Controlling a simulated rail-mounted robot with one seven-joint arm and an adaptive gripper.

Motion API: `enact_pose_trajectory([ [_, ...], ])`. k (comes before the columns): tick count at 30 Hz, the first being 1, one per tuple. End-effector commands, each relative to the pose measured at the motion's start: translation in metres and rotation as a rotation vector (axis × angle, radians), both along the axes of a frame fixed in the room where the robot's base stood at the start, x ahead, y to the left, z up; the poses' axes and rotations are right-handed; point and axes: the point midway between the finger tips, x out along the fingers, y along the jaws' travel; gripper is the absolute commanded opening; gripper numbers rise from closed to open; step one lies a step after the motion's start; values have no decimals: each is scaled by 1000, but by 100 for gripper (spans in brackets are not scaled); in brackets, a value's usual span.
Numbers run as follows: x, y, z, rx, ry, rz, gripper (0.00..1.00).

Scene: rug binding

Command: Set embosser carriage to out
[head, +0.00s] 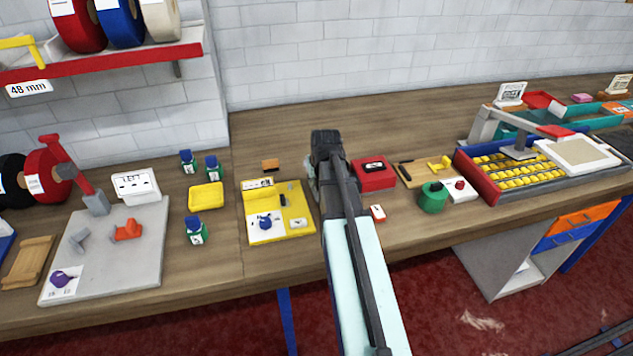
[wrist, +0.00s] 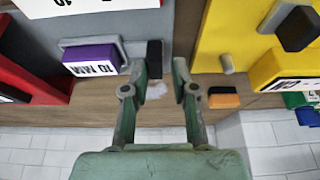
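In the wrist view, a grey device stands between a red one and a yellow one. I cannot tell for sure which part is the embosser carriage. My gripper (wrist: 160,66) is open, its two fingers apart. The black tab shows between the fingertips, closer to the left one; contact cannot be told. In the head view my arm hides the grey device and the fingertips.
A yellow device (head: 252,203) stands left of my arm and a red box (head: 373,180) right of it. An orange block (wrist: 223,98) lies near the right finger. Bare tabletop shows behind the arm.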

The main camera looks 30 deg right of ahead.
Motion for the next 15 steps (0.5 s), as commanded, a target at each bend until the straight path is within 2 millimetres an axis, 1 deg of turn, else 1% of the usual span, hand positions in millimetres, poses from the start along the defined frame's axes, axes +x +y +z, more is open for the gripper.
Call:
enact_pose_trajectory([
  [9,-22,7,53,-1,-3,0,27],
  [15,-33,10,80,1,-1,0,27],
])
